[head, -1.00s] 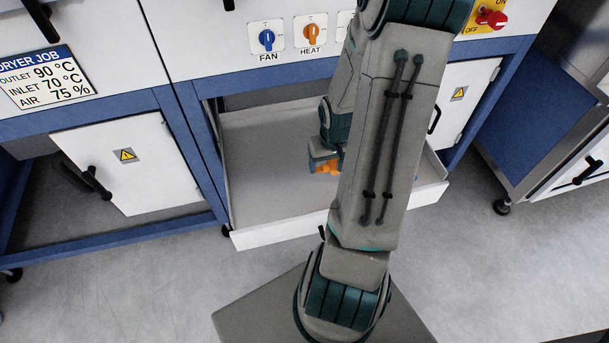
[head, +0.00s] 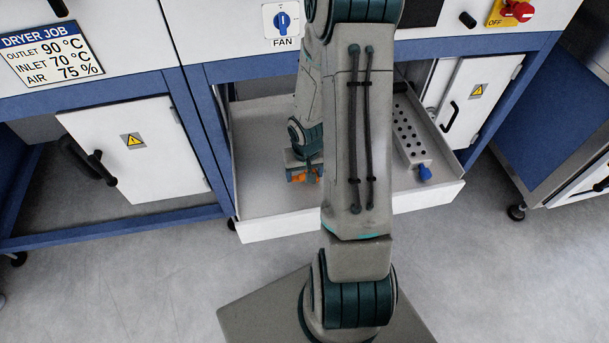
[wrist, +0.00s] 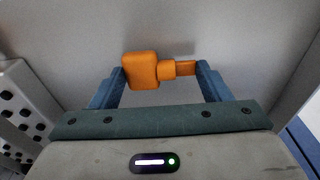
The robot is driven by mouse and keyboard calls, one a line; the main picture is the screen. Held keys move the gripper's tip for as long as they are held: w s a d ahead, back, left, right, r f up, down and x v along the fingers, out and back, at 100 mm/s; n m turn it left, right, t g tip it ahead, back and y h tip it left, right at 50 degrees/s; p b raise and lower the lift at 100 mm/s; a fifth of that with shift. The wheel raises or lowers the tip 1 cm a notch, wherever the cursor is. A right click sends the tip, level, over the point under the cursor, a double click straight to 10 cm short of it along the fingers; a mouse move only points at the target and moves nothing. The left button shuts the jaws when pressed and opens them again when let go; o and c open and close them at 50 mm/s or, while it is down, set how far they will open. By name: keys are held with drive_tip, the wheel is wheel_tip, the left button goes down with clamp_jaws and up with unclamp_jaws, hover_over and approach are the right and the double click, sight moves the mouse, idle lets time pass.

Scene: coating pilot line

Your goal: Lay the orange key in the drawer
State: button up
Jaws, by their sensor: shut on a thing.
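The orange key (wrist: 142,70) is between the two blue fingers of my gripper (wrist: 164,82) in the wrist view, with its thick head at the left finger and its thin end at the right finger. My gripper is shut on it. In the head view the orange key (head: 300,176) shows partly below my gripper (head: 304,172), over the left part of the open drawer (head: 262,190). The grey drawer floor lies beneath the key in the wrist view; I cannot tell whether the key touches it. My arm hides the middle of the drawer.
A white cabinet door (head: 135,150) is left of the drawer, another (head: 480,100) right. The drawer's left part is clear.

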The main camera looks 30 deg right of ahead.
drive_tip(key=shift+f, duration=0.4)
drive_tip(key=shift+f, duration=0.2)
drive_tip(key=o, duration=1)
drive_tip(key=shift+r, duration=0.15)
wheel_tip(320, 180, up, 12)
drive_tip(key=s+p, duration=0.1)
drive_tip(key=p, duration=0.3)
wheel_tip(320, 180, up, 11)
drive_tip(key=n+h, duration=0.1)
drive_tip(key=n, duration=0.1)
hover_over(306, 186)
drive_tip(key=s+a, duration=0.4)
drive_tip(key=a, duration=0.1)
drive_tip(key=shift+n+t+y, duration=0.5)
drive_tip(key=shift+n+y, duration=0.1)
drive_tip(key=shift+y, duration=0.1)
drive_tip(key=s+a+r, duration=0.6)
drive_tip(key=s+r, duration=0.1)
drive_tip(key=shift+a+r, duration=0.15)
drive_tip(key=shift+r, duration=0.1)
